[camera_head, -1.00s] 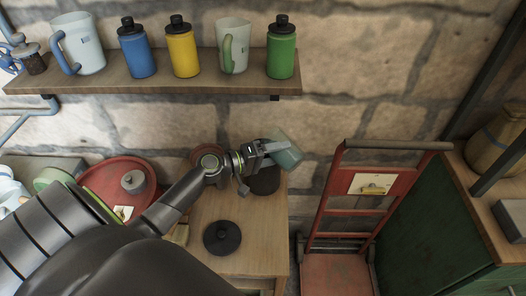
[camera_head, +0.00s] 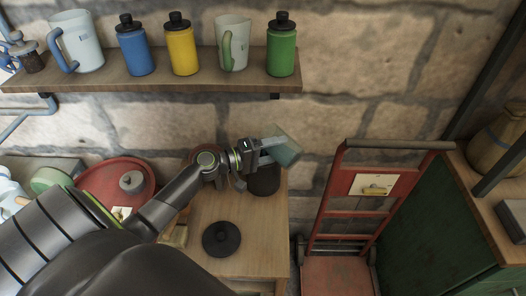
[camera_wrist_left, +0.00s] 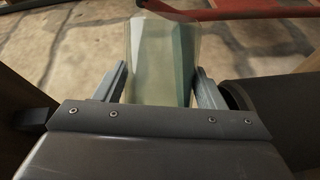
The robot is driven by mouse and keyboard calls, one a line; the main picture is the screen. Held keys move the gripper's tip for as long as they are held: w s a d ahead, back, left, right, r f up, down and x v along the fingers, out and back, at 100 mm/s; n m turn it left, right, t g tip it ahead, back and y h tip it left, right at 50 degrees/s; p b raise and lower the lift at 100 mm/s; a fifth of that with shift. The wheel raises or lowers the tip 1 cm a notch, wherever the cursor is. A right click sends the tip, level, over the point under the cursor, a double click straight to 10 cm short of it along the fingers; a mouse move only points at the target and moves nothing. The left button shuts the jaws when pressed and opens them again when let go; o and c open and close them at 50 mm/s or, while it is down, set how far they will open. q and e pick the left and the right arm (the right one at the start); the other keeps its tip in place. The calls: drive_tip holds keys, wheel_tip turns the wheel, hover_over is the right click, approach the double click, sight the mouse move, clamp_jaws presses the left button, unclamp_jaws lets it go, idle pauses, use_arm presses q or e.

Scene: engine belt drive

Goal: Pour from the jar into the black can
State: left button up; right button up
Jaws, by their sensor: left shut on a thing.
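The jar (camera_head: 284,151) is glassy, with a bluish-green tint, and is tilted over. In the left wrist view the jar (camera_wrist_left: 165,60) sits between the two fingers (camera_wrist_left: 160,88). Part of the black can (camera_wrist_left: 268,105) shows there to the right, beside the gripper. The can's opening is partly hidden by the gripper and jar. I cannot tell whether anything is flowing. My right gripper is not in view.
A dark round lid (camera_head: 221,239) lies on the wooden bench (camera_head: 258,232). A shelf (camera_head: 200,85) above holds bottles and mugs. A red hand truck (camera_head: 343,228) stands right of the bench.

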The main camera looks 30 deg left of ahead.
use_arm(q)
drive_tip(key=shift+a+f+n+t+h+b, duration=0.35)
drive_tip(key=shift+n+b, duration=0.45)
drive_tip(key=shift+b, duration=0.7)
drive_tip(key=shift+w+r+n+b, duration=0.1)
drive_tip(key=shift+r+n+b, duration=0.15)
drive_tip(key=shift+n+b, duration=0.15)
